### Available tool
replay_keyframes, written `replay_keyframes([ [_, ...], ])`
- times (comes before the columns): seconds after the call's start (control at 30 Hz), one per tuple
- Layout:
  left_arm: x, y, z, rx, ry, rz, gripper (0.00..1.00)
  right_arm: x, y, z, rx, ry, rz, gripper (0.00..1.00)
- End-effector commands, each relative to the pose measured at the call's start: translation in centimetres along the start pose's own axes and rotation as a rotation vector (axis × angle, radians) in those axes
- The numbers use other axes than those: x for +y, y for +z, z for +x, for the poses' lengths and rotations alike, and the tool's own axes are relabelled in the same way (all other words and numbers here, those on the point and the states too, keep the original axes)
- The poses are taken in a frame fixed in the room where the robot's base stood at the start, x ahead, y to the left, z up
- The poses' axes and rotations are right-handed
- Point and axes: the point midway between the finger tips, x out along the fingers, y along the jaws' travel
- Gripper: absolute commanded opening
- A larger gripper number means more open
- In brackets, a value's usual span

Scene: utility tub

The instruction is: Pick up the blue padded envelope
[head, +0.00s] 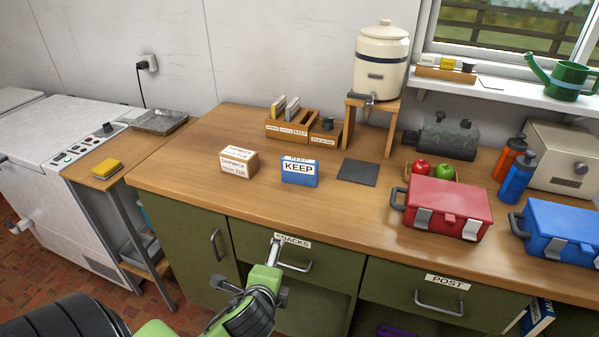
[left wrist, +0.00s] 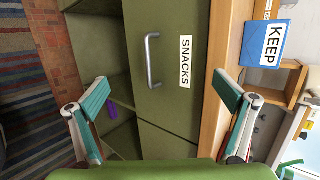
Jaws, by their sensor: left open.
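A blue packet (head: 300,172) with a white KEEP label stands on the wooden counter, right of a small cardboard box. It also shows at the top right of the left wrist view (left wrist: 257,52). It is the closest match to the blue padded envelope, but I cannot tell whether it is one. My left gripper (head: 258,268) is in front of the counter by the SNACKS drawer, below and apart from the blue packet. Its fingers are spread and empty in the left wrist view (left wrist: 160,80). My right gripper is not in view.
The SNACKS drawer (head: 265,252) and POST drawer (head: 400,287) are shut. A cardboard box (head: 238,163), dark mat (head: 358,172), red toolbox (head: 446,206) and blue toolbox (head: 560,228) stand on the counter (head: 190,185). A purple item (head: 397,331) lies in the shelf below.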

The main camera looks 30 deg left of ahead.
Motion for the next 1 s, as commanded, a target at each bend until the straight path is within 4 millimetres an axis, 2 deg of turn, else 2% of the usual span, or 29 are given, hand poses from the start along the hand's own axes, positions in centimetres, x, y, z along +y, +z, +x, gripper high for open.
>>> replay_keyframes([
  [0.03, -3.1, 0.6, 1.2, -0.026, -0.103, 0.185, 0.96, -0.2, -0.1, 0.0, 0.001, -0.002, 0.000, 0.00],
  [0.1, -7.2, 1.1, 2.3, -0.078, -0.238, 0.464, 0.96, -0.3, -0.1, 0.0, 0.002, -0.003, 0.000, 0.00],
  [0.2, -12.1, 1.2, 3.0, -0.175, -0.391, 0.824, 0.96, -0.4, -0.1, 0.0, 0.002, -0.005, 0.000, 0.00],
  [0.3, -15.5, 0.9, 3.2, -0.271, -0.495, 1.105, 0.96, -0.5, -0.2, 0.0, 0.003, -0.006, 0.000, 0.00],
  [0.4, -17.6, 0.5, 3.2, -0.348, -0.557, 1.298, 0.96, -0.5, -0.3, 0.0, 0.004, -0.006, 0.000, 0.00],
  [0.53, -19.0, 0.2, 3.4, -0.402, -0.594, 1.424, 0.96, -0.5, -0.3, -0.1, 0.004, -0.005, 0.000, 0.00],
  [0.67, -20.4, 0.1, 4.7, -0.414, -0.599, 1.448, 0.96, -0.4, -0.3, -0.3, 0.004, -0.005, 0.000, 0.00],
  [0.9, -23.1, -0.4, 8.5, -0.411, -0.597, 1.442, 0.96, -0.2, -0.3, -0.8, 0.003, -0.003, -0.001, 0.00],
  [1.0, -23.8, -0.5, 9.4, -0.410, -0.596, 1.442, 0.96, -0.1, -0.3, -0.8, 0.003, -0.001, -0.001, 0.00],
])
